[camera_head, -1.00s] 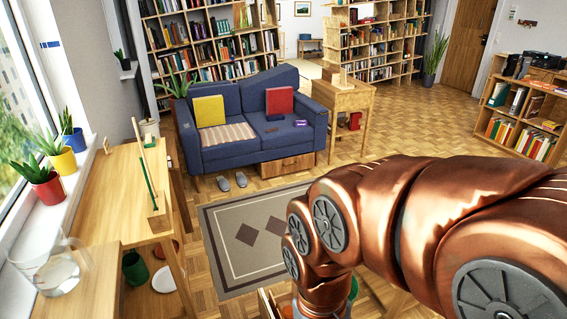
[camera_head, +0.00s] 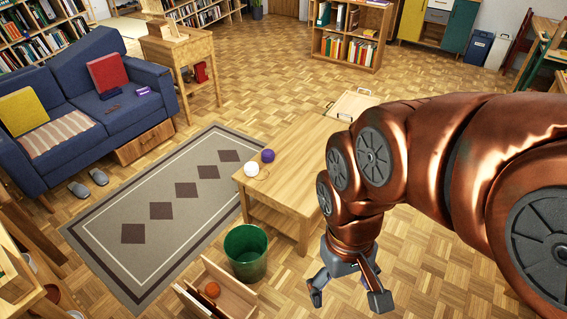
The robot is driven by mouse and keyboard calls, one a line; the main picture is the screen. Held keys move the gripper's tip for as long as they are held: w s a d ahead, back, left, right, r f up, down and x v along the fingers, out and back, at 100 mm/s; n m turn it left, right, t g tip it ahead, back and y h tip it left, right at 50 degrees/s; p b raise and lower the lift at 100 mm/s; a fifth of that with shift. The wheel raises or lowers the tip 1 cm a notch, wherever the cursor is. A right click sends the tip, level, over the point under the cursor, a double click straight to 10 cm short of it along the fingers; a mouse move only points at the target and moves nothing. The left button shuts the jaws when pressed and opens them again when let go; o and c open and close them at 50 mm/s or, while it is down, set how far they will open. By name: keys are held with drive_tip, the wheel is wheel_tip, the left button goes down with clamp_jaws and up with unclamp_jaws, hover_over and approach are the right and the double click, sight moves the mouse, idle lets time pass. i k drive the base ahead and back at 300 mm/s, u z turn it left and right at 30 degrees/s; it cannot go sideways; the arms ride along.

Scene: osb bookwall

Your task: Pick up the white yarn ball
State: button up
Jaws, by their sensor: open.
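The white yarn ball (camera_head: 251,169) sits on the near left end of a wooden coffee table (camera_head: 290,165), with a loose strand beside it. A purple yarn ball (camera_head: 267,156) sits just behind it, to the right. My gripper (camera_head: 345,298) hangs at the lower middle of the head view, pointing down, to the right of and nearer than the table's near end. Its fingers are spread, and I see nothing held between them. The white ball is in full view and apart from my gripper.
A green bin (camera_head: 246,252) and a wooden crate (camera_head: 222,290) with an orange ball (camera_head: 212,289) stand on the floor near the table. A wooden tray (camera_head: 352,104) is at the table's far end. A blue sofa (camera_head: 75,95) and grey rug (camera_head: 180,215) lie left. Open parquet lies beyond.

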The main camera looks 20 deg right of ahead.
sight(252, 169)
drive_tip(key=z, duration=1.1)
drive_tip(key=i, duration=2)
drive_tip(key=u, duration=2.85)
